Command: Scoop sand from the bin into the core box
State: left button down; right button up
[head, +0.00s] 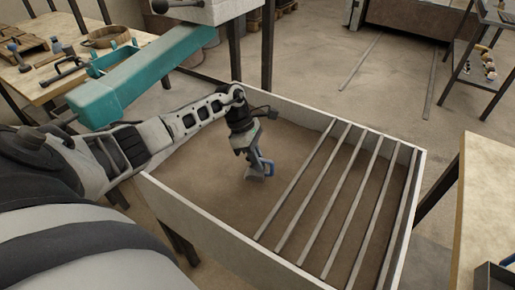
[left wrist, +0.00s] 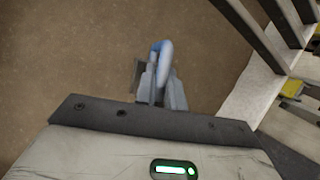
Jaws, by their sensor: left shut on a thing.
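The bin (head: 196,216) is a large pale-walled box with brown sand (head: 195,172) in it. My left gripper (head: 253,156) is over the sand, left of the bin's bars, and is shut on a scoop with a blue handle (head: 268,167). The scoop's grey metal part (head: 254,173) is low over the sand; I cannot tell whether it touches or holds any. In the left wrist view the blue-grey handle (left wrist: 163,50) stands between the fingers, with sand behind. A dark box (head: 494,276) at the lower right edge may be the core box. My right gripper is not in view.
Several metal bars (head: 318,200) cross the right part of the bin. A wooden table (head: 490,195) stands at the right. A teal beam (head: 140,78) and a workbench with tools (head: 50,60) are at the upper left. A shelf rack (head: 485,70) stands at the upper right.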

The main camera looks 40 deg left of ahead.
aim_at(247, 173)
pick_arm(q)
jog(key=shift+f+t+h+b, duration=0.3)
jog(key=shift+f+h+b, duration=0.3)
jog(key=shift+f+b, duration=0.85)
jog(key=shift+r+b, duration=0.3)
jog(key=a+f+b, duration=0.1)
jog(key=s+a+f+b, duration=0.1)
jog(key=b, duration=0.1)
jog(key=shift+a+f, duration=0.1)
jog(key=shift+a, duration=0.15)
jog(key=shift+s+a, duration=0.1)
jog(key=shift+a, duration=0.05)
jog(key=a, duration=0.1)
jog(key=s+a+y, duration=0.1)
jog(key=a, duration=0.1)
jog(key=shift+s+a+y, duration=0.3)
jog(key=shift+r, duration=0.2)
